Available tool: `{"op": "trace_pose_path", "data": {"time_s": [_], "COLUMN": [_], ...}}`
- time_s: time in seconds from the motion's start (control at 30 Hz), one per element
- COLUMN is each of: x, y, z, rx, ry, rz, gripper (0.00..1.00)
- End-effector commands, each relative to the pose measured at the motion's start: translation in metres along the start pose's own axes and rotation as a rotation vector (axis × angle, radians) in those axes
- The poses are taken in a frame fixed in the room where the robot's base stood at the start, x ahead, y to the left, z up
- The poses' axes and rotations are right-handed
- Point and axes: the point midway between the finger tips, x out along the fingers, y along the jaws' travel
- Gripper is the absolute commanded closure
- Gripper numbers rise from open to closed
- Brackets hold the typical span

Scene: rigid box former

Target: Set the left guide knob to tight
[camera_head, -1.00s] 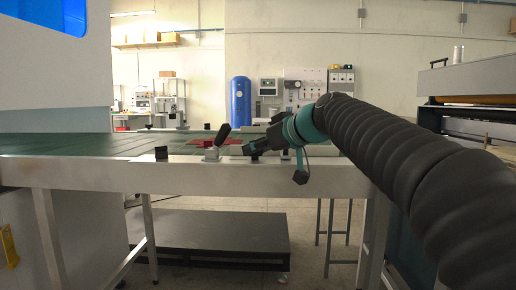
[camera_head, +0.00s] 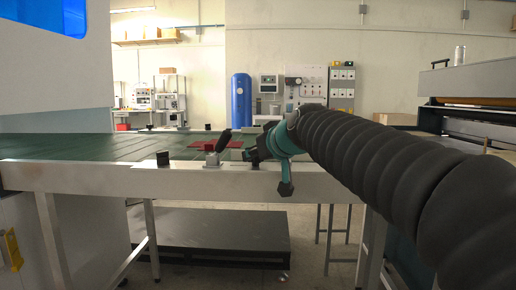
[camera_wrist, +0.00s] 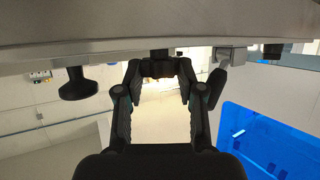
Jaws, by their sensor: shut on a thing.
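My gripper (camera_head: 256,155) is at the front rail of the green table in the head view. In the wrist view, its fingertips (camera_wrist: 160,68) are closed around a small dark knob (camera_wrist: 160,53) at the rail. The fingers hide most of this knob, so its setting cannot be read. I cannot tell from any marking whether it is the left guide knob. A clamp with a tilted black lever (camera_head: 223,140) stands just left of my gripper and shows right of the fingers in the wrist view (camera_wrist: 216,80). Another black knob (camera_head: 163,158) sits farther left on the rail.
The green table top (camera_head: 90,147) carries a red piece (camera_head: 232,144) behind the lever. In the wrist view a black stemmed knob (camera_wrist: 78,85) is left of my fingers. A dark low platform (camera_head: 205,240) lies below the table.

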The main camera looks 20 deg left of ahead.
Motion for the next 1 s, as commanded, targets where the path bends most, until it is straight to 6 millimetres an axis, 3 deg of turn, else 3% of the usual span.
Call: {"op": "trace_pose_path", "data": {"time_s": [1.0], "x": [0.0023], "y": [-0.0062], "z": [0.0028], "rx": [0.158], "ry": [0.002], "rz": [0.378], "gripper": [0.97]}}
